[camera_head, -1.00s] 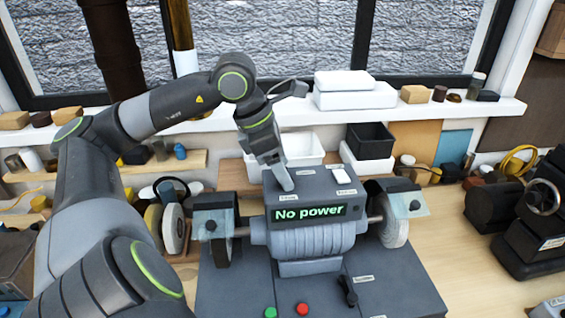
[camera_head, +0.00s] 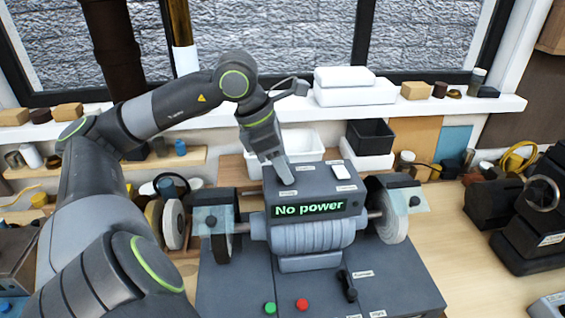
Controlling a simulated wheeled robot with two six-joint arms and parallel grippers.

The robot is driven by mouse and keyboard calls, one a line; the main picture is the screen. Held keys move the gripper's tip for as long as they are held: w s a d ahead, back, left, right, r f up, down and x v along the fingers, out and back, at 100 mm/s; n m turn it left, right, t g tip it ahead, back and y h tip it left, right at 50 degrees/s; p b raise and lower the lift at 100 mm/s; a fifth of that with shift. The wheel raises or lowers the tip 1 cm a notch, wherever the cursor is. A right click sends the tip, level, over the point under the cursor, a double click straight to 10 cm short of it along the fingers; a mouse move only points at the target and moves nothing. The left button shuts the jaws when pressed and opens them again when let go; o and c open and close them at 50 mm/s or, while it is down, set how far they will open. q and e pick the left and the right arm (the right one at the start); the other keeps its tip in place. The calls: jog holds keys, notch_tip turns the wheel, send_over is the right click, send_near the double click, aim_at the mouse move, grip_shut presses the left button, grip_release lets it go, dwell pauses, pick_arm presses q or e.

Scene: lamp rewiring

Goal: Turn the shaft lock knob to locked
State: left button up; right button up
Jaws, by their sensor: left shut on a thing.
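The grey bench grinder has a box on top with a green "No power" display (camera_head: 308,208). My left gripper (camera_head: 287,180) points down onto the left part of the box's top. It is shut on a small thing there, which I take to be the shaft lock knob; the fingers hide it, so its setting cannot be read. A small pale label (camera_head: 287,193) lies just in front of the fingertips. My right gripper is not in view.
A white rocker switch (camera_head: 341,171) is on the box's right side. Grinding wheels with clear shields flank the body; the right wheel (camera_head: 393,222) shows well. A green button (camera_head: 269,308), a red button (camera_head: 302,305) and a black lever (camera_head: 347,285) are on the base. White bins (camera_head: 300,140) stand behind.

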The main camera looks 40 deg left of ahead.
pick_arm(q)
jog(key=shift+w+f+m+g+h+b, duration=0.15)
jog(key=shift+m+g+h+b, duration=0.2)
jog(key=shift+m+b, duration=1)
jog(key=m+g+b, duration=0.1)
jog(key=m, duration=0.2)
jog(key=shift+h, duration=0.25)
jog(key=shift+w+r+m+g, duration=0.1)
jog(key=shift+r+m+g, duration=0.2)
jog(key=shift+m, duration=0.55)
jog(key=shift+m+g, duration=0.25)
jog(key=shift+m, duration=0.15)
jog(key=m+g+p, duration=0.1)
jog(key=m+p, duration=0.2)
jog(key=p, duration=0.2)
jog(key=shift+a+r, duration=0.1)
jog(key=shift+r, duration=0.05)
jog(key=shift+f+m+g+p, duration=0.2)
jog(key=shift+m+g+p, duration=0.15)
jog(key=shift+p, duration=0.8)
jog(key=o, duration=1)
jog(key=shift+f, duration=0.1)
